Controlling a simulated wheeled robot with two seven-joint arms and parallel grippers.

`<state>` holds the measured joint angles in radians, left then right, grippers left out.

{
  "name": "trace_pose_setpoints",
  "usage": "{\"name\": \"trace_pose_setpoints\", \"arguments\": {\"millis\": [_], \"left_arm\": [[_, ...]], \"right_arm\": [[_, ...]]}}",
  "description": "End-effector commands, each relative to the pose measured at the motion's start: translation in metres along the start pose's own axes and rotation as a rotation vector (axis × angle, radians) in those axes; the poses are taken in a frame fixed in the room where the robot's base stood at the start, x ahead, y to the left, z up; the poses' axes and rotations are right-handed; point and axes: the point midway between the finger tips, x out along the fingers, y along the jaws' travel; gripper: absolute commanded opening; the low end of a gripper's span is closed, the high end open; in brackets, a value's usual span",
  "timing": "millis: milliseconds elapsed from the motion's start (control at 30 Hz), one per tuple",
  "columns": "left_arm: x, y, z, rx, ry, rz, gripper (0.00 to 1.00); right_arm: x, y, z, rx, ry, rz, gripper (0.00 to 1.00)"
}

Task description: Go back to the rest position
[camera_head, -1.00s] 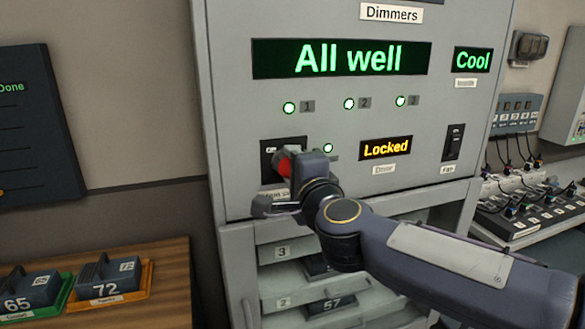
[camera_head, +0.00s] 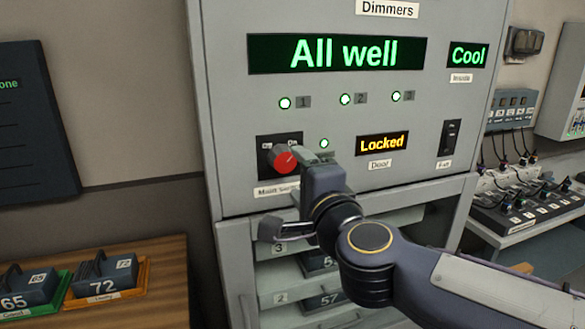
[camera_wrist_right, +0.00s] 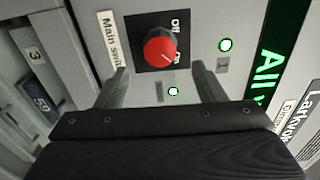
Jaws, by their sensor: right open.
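My right gripper (camera_head: 296,190) is in front of the grey dimmer cabinet (camera_head: 228,110), just below and right of the red main switch knob (camera_head: 285,161). In the right wrist view the two fingers of the right gripper (camera_wrist_right: 161,88) stand apart with nothing between them but the panel behind. The red knob (camera_wrist_right: 160,50) shows beyond the fingertips, apart from them, with its pointer toward "On". The main display (camera_head: 338,54) reads "All well" and the door display (camera_head: 384,144) reads "Locked". My left gripper is not in view.
Below the panel is an open bay with numbered modules (camera_head: 330,301). A wooden table (camera_head: 165,270) at lower left holds module 65 (camera_head: 28,287) and module 72 (camera_head: 104,275) on coloured trays. A fader desk (camera_head: 520,210) stands at the right.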

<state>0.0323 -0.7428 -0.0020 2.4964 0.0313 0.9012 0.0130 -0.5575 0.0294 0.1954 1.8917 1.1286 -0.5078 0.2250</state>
Motion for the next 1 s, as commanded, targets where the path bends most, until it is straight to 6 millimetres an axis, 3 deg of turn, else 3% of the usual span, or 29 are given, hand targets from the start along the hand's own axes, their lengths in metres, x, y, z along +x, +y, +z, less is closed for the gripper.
{"name": "trace_pose_setpoints", "arguments": {"millis": [167,467,667,767,900,1000], "left_arm": [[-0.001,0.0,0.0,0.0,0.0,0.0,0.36],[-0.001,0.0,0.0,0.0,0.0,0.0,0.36],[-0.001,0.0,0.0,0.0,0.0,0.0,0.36],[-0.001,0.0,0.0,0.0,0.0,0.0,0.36],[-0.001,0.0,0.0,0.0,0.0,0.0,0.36],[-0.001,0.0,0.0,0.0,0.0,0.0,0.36]], "right_arm": [[-0.016,0.0,0.0,-0.001,-0.001,0.0,0.63],[-0.017,0.0,0.0,-0.002,-0.001,0.0,0.63],[-0.034,0.007,-0.02,-0.137,-0.067,-0.009,0.63],[-0.064,0.035,-0.04,-0.341,-0.165,0.034,0.63],[-0.128,0.115,-0.066,-0.64,-0.33,0.234,0.63],[-0.175,0.171,-0.08,-0.771,-0.43,0.406,0.63]]}}
